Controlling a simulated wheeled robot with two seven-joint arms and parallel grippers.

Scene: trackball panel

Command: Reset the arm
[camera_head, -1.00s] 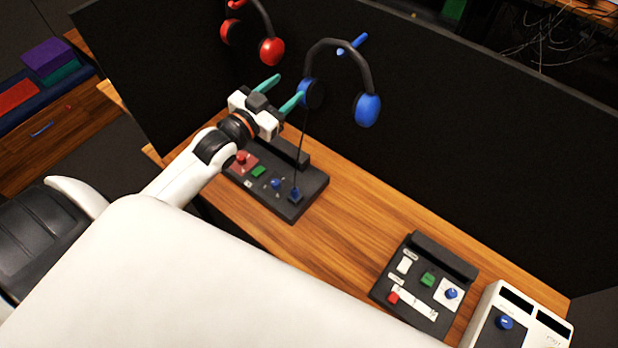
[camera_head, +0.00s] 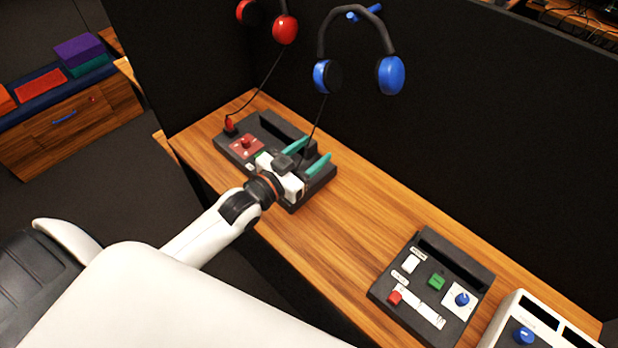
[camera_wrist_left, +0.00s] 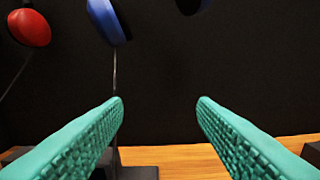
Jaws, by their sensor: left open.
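My left gripper (camera_head: 309,155) is open, with its two teal fingers apart and nothing between them. In the head view it is over the right part of the left control panel (camera_head: 265,125), hiding some of that panel's controls. A red knob (camera_head: 246,142) on that panel stays visible. In the left wrist view the fingers (camera_wrist_left: 160,100) point toward the black partition, with the table low in the picture. My right gripper is not in view.
Blue headphones (camera_head: 389,75) and red headphones (camera_head: 285,30) hang on the black partition (camera_head: 470,130), their cables running down to the left panel. A second panel (camera_head: 430,285) and a white device (camera_head: 545,320) stand at the right. The wooden table (camera_head: 365,220) between the panels is clear.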

